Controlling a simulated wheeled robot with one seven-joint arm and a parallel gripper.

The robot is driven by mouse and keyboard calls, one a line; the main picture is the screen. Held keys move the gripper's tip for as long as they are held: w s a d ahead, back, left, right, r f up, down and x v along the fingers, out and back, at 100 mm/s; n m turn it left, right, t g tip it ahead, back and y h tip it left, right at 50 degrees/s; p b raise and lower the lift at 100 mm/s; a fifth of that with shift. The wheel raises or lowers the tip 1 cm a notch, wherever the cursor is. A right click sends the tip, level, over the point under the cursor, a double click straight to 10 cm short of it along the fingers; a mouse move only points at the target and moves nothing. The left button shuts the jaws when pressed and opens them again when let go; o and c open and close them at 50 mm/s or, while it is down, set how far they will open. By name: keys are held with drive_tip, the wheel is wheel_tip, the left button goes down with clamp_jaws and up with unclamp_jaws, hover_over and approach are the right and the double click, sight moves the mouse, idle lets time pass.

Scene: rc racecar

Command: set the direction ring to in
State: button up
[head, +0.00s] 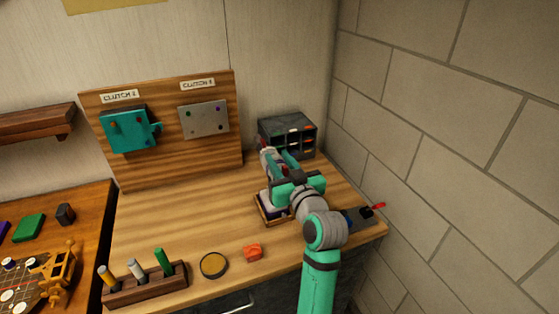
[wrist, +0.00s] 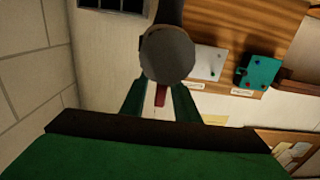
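My gripper (head: 277,161) reaches over the back right of the bench. A grey, round-ended tool with a dark shaft (wrist: 167,52) is at its fingertips in the wrist view, with a red part (wrist: 160,95) between the two teal fingers (wrist: 160,100). The gripper appears shut on this tool. In the head view a grey and red piece (head: 266,153) shows at the fingertips. I cannot make out a direction ring or its setting; the fingers and the tool's round end hide much of it.
A dark compartment box (head: 288,128) stands just behind the gripper. A wooden board (head: 165,150) with teal and grey plates is at the back left. A peg rack (head: 145,285), a round tin (head: 213,265) and an orange block (head: 253,252) sit in front. A brick wall (head: 450,130) bounds the right.

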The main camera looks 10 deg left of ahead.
drive_tip(key=shift+c, duration=0.3)
clamp_jaws()
drive_tip(key=shift+d, duration=0.1)
drive_tip(key=m, duration=0.1)
drive_tip(key=d+m, duration=0.1)
drive_tip(key=m, duration=0.1)
drive_tip(key=shift+w+f, duration=0.1)
drive_tip(key=shift+w, duration=0.3)
drive_tip(key=shift+w+d+f+m, duration=0.1)
drive_tip(key=shift+w+d+m, duration=0.1)
drive_tip(key=shift+m, duration=0.5)
drive_tip(key=shift+w+d+f+m, duration=0.1)
drive_tip(key=shift+d+m, duration=0.1)
drive_tip(key=shift+m, duration=0.5)
